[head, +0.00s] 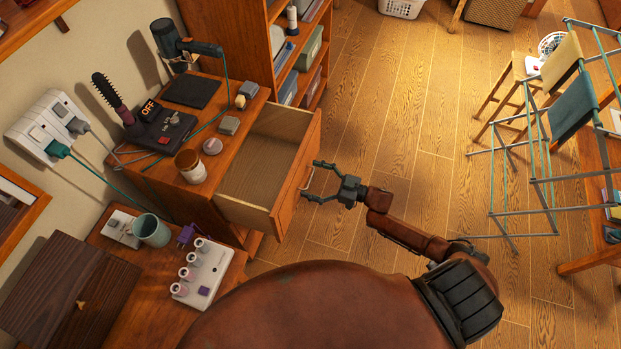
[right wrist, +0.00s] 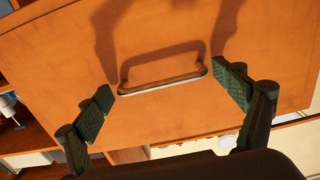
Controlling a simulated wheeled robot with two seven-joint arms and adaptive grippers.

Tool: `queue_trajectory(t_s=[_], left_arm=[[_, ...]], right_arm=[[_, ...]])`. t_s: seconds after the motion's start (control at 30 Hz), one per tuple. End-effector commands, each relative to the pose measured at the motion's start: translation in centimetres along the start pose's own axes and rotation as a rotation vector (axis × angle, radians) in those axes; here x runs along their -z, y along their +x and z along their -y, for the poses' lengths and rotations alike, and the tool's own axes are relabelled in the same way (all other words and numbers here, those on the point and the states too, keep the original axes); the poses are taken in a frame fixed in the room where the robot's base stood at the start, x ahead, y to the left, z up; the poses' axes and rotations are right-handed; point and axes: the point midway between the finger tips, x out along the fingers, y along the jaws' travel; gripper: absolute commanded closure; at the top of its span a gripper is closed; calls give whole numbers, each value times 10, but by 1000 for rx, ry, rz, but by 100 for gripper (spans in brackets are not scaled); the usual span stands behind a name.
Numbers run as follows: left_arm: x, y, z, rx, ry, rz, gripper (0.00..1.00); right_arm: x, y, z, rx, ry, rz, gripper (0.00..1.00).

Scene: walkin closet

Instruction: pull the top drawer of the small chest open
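The small chest (head: 186,198) stands left of centre in the head view, against the wall. Its top drawer (head: 257,168) is pulled well out, and its inside is bare. The drawer's handle (right wrist: 163,79) is a bar on the drawer front (right wrist: 150,45), seen in the right wrist view. My right gripper (head: 312,181) is at the drawer front, by the handle. Its fingers (right wrist: 173,94) are spread wide, one on each side of the handle, and no contact with it shows. My left gripper is not in view.
A hair dryer (head: 183,45), a brush (head: 112,98) and small jars stand on the chest top. A shelf unit (head: 286,50) stands behind the chest. A drying rack (head: 540,150) stands at right. The floor (head: 400,120) between is clear.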

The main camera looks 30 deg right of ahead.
Motion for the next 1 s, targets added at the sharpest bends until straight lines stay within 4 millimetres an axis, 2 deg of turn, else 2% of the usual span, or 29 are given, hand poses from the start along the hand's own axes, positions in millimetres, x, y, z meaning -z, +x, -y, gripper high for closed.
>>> queue_trajectory(t_s=[0.33, 0.47, 0.57, 0.8, 1.0], left_arm=[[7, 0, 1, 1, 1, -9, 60], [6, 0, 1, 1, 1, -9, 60], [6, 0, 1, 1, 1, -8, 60], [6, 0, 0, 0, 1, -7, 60], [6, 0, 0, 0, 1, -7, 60]], right_arm=[[0, 0, 1, 0, 1, -1, 4], [-1, -8, 0, -1, 1, 2, 4], [-1, -22, 1, 0, 1, 2, 4], [-1, -73, 0, -1, 1, 3, 4], [-1, -106, 1, 0, 0, 1, 4]])
